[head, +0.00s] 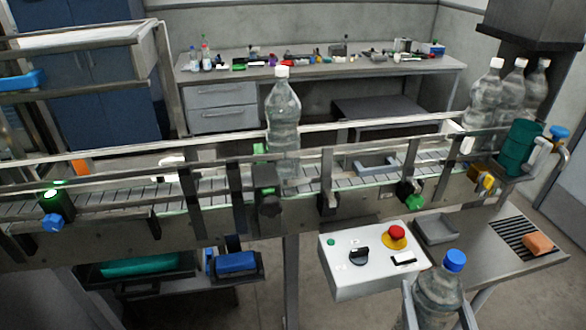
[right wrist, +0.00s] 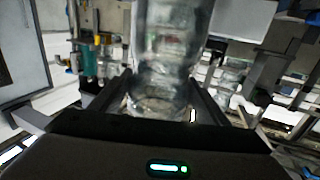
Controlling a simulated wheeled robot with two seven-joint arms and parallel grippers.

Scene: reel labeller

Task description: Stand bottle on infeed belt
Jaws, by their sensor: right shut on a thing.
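A clear bottle with a blue cap (head: 437,290) is held upright at the bottom right of the head view, in front of the belt and beside the control box. My right gripper (head: 439,312) is shut on it, one finger on each side. In the right wrist view the clear bottle (right wrist: 168,55) stands between the dark fingers (right wrist: 165,100); its cap is out of frame. The infeed belt (head: 345,182) runs across the head view between rails. A clear bottle with a white cap (head: 283,115) stands upright on it near the middle. My left gripper is not in view.
Several white-capped bottles (head: 487,92) stand at the belt's right end near a green cylinder (head: 522,147). A control box (head: 372,258) with a red button (head: 397,232) stands in front of the belt. A grey tray (head: 436,229) and an orange block (head: 538,243) lie on the right side table.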

